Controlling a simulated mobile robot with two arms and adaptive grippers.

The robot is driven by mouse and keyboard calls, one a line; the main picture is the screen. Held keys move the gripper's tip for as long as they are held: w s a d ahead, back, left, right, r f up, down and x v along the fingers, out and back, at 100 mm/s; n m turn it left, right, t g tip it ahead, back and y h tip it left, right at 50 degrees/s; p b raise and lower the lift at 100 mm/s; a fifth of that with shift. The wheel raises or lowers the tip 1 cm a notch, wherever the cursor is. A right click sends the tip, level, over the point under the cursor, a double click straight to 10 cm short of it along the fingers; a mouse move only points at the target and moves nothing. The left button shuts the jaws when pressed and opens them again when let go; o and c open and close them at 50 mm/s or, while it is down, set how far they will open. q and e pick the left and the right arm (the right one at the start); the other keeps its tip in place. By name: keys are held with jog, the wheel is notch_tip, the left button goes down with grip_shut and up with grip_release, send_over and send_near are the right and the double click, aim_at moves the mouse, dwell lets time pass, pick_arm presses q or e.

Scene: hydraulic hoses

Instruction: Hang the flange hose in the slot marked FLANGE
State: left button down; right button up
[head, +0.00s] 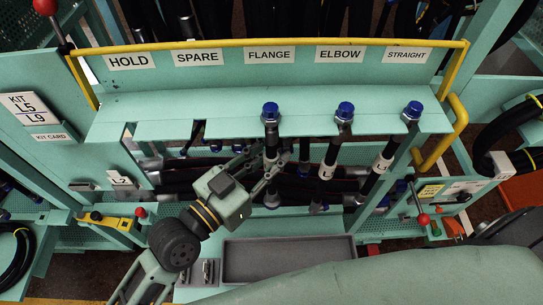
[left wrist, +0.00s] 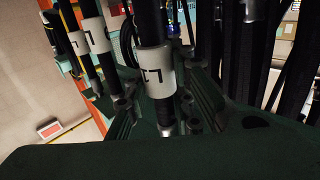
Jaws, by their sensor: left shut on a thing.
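The flange hose (head: 271,130) is black with a blue cap and stands upright at the front edge of the teal shelf (head: 190,105). Its cap is above the shelf edge, directly below the FLANGE label (head: 269,55). I cannot tell how deep it sits in the slot. My left gripper (head: 274,168) is shut on this hose below the shelf. In the left wrist view the held hose (left wrist: 153,70) stands between the fingers, with a white marked band and a metal lower end. My right gripper is not in view.
Hoses with blue caps hang under ELBOW (head: 344,115) and STRAIGHT (head: 412,113), to the right of the held one. The notches below HOLD and SPARE look empty. A yellow rail (head: 200,45) runs behind. A grey tray (head: 290,278) lies below.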

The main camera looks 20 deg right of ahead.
pick_arm(q)
jog(key=shift+r, duration=0.1)
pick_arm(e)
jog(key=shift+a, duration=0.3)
pick_arm(q)
jog(key=c, duration=1.4)
grip_release()
jog(key=shift+c, duration=0.2)
jog(key=shift+a, duration=0.1)
jog(key=v, duration=1.2)
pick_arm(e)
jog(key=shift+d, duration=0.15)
